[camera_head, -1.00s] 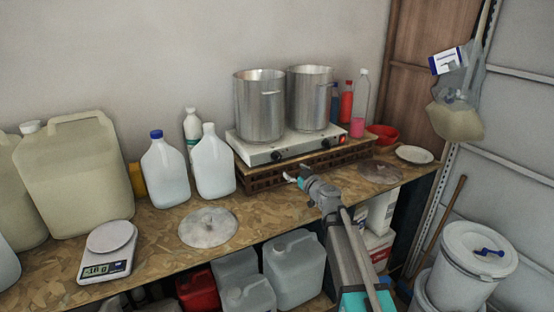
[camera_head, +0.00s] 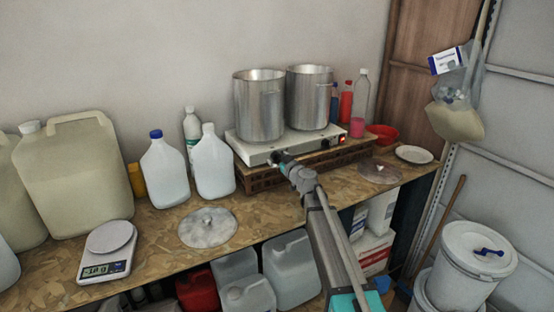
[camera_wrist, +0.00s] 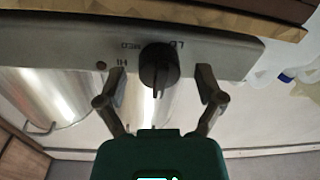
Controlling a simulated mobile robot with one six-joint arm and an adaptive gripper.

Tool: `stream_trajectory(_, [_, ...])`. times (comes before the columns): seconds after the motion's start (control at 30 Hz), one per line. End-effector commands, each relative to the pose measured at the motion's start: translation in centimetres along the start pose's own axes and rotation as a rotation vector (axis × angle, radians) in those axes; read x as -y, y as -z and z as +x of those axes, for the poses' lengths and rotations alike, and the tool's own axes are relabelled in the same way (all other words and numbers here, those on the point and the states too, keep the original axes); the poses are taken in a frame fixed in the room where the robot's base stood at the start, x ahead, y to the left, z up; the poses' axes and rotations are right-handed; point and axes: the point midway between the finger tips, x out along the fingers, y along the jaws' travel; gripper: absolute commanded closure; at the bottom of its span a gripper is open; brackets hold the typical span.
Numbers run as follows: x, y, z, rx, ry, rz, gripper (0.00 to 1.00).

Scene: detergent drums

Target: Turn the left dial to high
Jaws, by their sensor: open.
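The left dial (camera_wrist: 158,68) is a black knob on the pale front panel of the hot plate (camera_wrist: 215,55). In the wrist view it is between the two fingers of my gripper (camera_wrist: 160,80), which are open with a gap on each side. LO, MED and HI marks stand around the dial, upside down in this view. Which mark the dial points to is not clear. In the head view my gripper (camera_head: 277,159) is at the left part of the hot plate's front (camera_head: 254,155) and hides the left dial.
Two metal pots (camera_head: 260,105) (camera_head: 309,97) stand on the hot plate. A red light (camera_head: 343,136) is at its right end. A wooden rack (camera_head: 325,162) lies under it. White jugs (camera_head: 213,163) stand to the left. A round lid (camera_head: 208,228) lies on the bench.

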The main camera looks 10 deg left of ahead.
Motion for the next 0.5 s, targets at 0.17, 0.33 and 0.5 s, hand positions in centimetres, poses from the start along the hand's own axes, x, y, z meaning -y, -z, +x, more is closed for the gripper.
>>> stream_trajectory(0.17, [0.02,0.0,0.0,0.0,0.0,0.0,0.13])
stream_trajectory(0.33, [0.03,0.01,0.0,0.0,0.0,0.0,0.35])
stream_trajectory(0.5, [0.05,0.01,0.0,0.0,0.0,0.0,0.67])
